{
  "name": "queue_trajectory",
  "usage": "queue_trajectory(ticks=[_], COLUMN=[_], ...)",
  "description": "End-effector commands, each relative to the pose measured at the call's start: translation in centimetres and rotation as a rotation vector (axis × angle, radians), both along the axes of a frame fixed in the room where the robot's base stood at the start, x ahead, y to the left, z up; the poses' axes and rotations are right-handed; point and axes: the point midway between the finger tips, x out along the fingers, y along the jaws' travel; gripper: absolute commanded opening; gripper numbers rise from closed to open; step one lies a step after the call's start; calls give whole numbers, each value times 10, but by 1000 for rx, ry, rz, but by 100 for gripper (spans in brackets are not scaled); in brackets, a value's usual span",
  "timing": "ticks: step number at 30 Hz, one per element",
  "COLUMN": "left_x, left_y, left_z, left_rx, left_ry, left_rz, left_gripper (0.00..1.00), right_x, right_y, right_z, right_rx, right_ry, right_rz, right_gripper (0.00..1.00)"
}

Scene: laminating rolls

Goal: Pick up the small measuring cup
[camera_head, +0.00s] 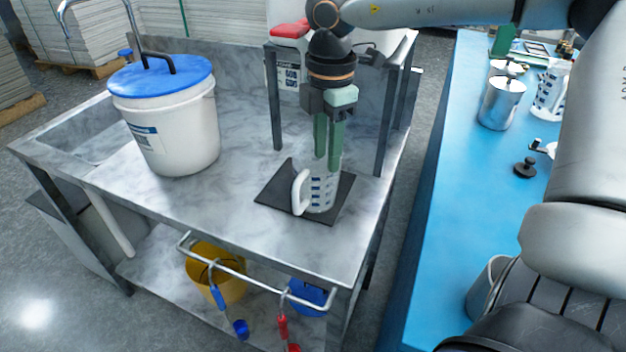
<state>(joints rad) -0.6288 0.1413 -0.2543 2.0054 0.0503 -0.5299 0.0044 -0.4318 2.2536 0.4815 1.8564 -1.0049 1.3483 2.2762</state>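A small white measuring cup (322,193) with blue markings stands upright on a dark square mat (272,192) on the metal table. Its handle faces left. My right gripper (328,164) points straight down at the cup, with its two green fingers close together at the cup's rim. The fingertips overlap the cup's top, so I cannot tell whether they grip its wall or are only inside or beside it. Another measuring cup (551,88) with blue markings stands on the blue table at the right. My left gripper is not in view.
A white bucket with a blue lid (165,120) stands left on the metal table (225,200). Table posts and a container with a red cap (289,75) are behind the gripper. A steel canister (501,102) stands on the blue table (455,170). Scoops hang from the front rail.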

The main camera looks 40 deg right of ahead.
Motion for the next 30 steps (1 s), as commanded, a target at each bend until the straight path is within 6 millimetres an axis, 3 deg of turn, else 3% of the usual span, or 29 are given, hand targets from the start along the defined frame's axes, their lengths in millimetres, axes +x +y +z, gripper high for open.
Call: queue_trajectory(ticks=[9,18,28,30], left_x=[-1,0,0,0], left_y=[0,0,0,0], left_z=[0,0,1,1], left_rx=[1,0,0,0], left_ry=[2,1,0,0], left_rz=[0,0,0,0], left_gripper=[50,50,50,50], right_x=[1,1,1,1], right_y=[0,0,0,0], right_z=[-44,-48,-47,-47], right_rx=[1,1,0,0], right_ry=[2,-2,-2,-2], right_rz=[0,0,0,-1], right_gripper=[38,38,1,0])
